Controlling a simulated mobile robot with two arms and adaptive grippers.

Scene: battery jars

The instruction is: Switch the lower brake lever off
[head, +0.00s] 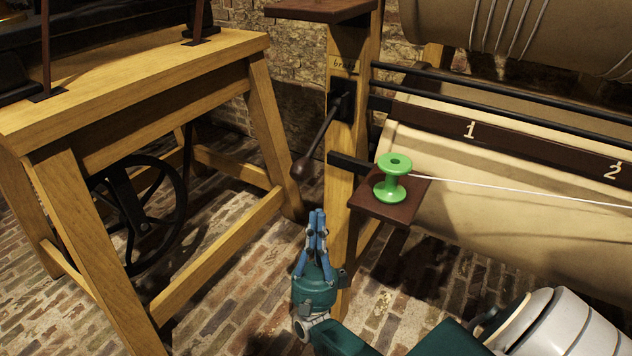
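A dark brake lever (322,135) is pivoted on a wooden post (340,205), below a small label (345,65) that seems to read "brake". The lever slants down to the left and ends in a rounded dark knob (304,169). My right gripper (317,212) is below the knob, in front of the post, with its blue fingers pointing up. Its fingertips are together with nothing visible between them, and in the picture they are apart from the knob. My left gripper is not in view.
A green spool (392,178) stands on a small brown shelf (416,187) right of the post, with a white thread running right. A numbered dark rail (540,148) and large rollers are beyond. A wooden frame (215,245) with a black wheel (136,215) stands left. Brick floor lies between.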

